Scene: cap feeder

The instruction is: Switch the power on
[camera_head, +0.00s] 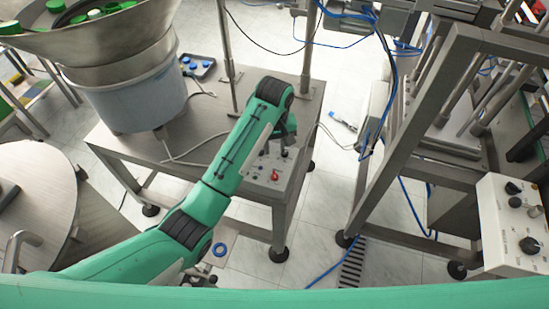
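A grey control box (265,188) stands at the front right corner of the steel table. It carries a red knob (275,176) and smaller dark controls beside it. My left arm reaches in from the lower left and bends down over the table. My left gripper (284,150) hangs just above and behind the box's top, near the red knob. The arm's wrist and link partly cover the gripper and the box, so I cannot tell whether its fingers are open or touch a control. My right gripper is not in view.
A bowl feeder (110,45) with green caps stands on the table's left (215,125). A steel post (224,45) rises behind my arm. A metal frame (400,130) and a white panel with black knobs (515,225) stand at right. A round table (35,190) is at left.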

